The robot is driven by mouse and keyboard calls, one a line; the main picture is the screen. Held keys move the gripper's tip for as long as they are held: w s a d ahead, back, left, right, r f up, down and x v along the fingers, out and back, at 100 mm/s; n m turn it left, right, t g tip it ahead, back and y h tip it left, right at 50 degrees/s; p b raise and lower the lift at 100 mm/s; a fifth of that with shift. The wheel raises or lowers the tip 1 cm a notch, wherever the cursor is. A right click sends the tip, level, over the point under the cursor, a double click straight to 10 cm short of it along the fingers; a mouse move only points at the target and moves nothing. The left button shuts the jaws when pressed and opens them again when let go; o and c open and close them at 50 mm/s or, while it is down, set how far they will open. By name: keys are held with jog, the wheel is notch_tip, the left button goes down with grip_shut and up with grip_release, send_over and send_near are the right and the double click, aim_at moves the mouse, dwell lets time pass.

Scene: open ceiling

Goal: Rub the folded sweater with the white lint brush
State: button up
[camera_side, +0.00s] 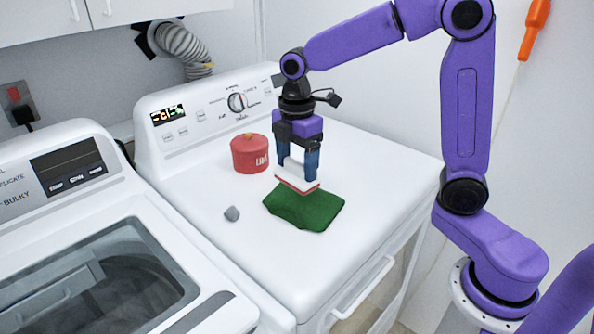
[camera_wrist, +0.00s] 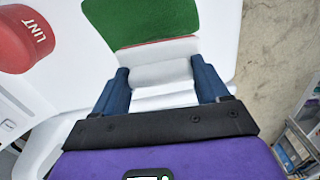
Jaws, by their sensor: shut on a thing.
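The folded green sweater (camera_side: 308,211) lies on the white dryer top. My gripper (camera_side: 298,172) is over its back edge, fingers pointing down and shut on the white lint brush (camera_side: 297,176). The brush has a red strip along its underside, which is at or just above the sweater; I cannot tell whether they touch. In the wrist view the brush (camera_wrist: 160,75) sits between my two blue fingers (camera_wrist: 160,88), with the sweater (camera_wrist: 140,22) just beyond it.
A red round container marked LINT (camera_side: 250,154) stands behind and left of the sweater. The dryer's control panel (camera_side: 220,107) rises at the back. A washer (camera_side: 110,250) stands left. The dryer top's front left is clear.

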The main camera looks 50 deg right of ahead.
jog(key=shift+r, duration=0.6)
jog(key=shift+d, duration=0.1)
